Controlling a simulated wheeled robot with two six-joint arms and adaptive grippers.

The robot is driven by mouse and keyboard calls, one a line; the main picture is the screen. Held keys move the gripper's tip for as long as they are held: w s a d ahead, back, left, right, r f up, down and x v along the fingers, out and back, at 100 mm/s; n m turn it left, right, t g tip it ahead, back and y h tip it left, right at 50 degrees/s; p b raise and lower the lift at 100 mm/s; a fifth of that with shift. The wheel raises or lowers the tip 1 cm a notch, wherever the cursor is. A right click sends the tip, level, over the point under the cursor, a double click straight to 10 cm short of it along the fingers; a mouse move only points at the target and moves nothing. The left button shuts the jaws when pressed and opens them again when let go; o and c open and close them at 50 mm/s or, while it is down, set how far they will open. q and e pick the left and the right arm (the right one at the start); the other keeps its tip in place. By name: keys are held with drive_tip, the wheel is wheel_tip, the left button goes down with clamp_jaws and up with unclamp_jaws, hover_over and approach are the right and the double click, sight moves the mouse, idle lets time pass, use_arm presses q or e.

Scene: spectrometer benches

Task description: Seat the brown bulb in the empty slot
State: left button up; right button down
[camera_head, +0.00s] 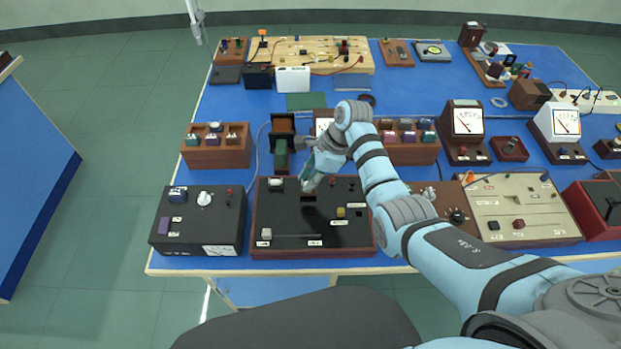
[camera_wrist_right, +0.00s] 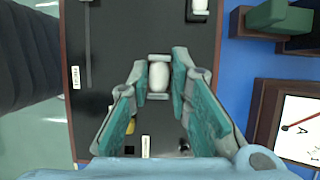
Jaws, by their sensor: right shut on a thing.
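My right gripper (camera_head: 308,184) is over the rear middle of a black-topped panel with a wooden frame (camera_head: 285,238). In the right wrist view, its fingers (camera_wrist_right: 158,85) are closed around a bulb (camera_wrist_right: 158,76) with a white, rounded top. The rest of this bulb is hidden, so I cannot tell whether its base is brown. A dark slot (camera_head: 307,198) shows in the panel just below the fingertips. I cannot tell whether the bulb touches it. My left gripper is not in view.
White pieces stand on the panel at the back left (camera_head: 275,182) and front left (camera_head: 265,234), a yellow piece (camera_head: 340,212) at its right. A wooden rack (camera_head: 216,157) and a green block on a stand (camera_head: 282,160) are behind. A dark meter box (camera_head: 195,225) stands left.

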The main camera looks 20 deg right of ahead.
drive_tip(key=shift+f+b, duration=1.6)
drive_tip(key=shift+b, duration=0.2)
drive_tip(key=shift+f+b, duration=0.4)
drive_tip(key=shift+f, duration=0.75)
drive_tip(key=c, duration=1.4)
unclamp_jaws()
drive_tip(key=shift+d+r, duration=0.1)
drive_tip(key=shift+r, duration=0.25)
drive_tip(key=v, duration=0.6)
drive_tip(key=shift+d+r, duration=0.2)
drive_tip(key=shift+r, duration=0.2)
